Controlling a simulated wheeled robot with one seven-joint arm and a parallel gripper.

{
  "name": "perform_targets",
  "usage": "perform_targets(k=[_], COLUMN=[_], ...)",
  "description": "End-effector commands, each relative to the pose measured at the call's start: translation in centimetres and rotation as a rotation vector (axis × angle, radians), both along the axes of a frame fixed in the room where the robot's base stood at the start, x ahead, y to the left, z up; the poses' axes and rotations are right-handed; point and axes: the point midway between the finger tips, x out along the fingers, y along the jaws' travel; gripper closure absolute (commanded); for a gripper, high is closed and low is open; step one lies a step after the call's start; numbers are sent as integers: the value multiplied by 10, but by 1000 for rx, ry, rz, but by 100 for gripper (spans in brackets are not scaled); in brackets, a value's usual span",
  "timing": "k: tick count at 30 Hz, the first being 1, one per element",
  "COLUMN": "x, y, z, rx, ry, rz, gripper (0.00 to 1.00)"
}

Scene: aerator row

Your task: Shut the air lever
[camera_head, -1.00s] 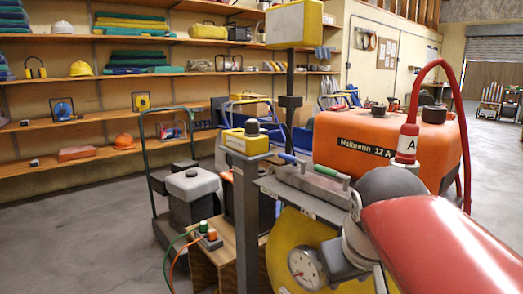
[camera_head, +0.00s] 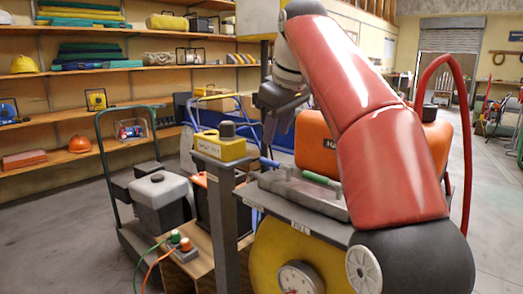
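Two small levers stand on a grey manifold block (camera_head: 300,194) on the bench-like unit in front of me. One has a blue handle (camera_head: 269,162), and the other has a green handle (camera_head: 315,177). I cannot tell from the labels which is the air lever. My gripper (camera_head: 277,132) is above and slightly behind the blue handle, pointing down, with no contact visible. Its fingers are dark and small in the view, so I cannot tell whether they are open. My red arm covers the area right of the green handle.
A yellow box (camera_head: 220,146) sits on a grey post left of the levers. An orange tank (camera_head: 316,146) stands behind them, partly hidden by my arm. A red hose (camera_head: 467,130) arches at the right.

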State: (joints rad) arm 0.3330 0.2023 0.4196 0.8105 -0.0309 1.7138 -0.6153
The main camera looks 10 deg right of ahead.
Motion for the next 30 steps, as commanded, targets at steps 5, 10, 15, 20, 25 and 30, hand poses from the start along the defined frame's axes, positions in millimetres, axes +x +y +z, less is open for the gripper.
perform_targets(k=[5, 10, 15, 20, 25, 30], x=[6, 17, 27, 32, 33, 33], y=[0, 2, 4, 5, 6, 6], z=[-11, -36, -57, -68, -69, -69], rx=[1, 2, 2, 2, 2, 2], ry=[2, 2, 0, -2, -2, -2], rz=[3, 3, 2, 3, 3, 3], gripper=[64, 64, 64, 64, 64, 72])
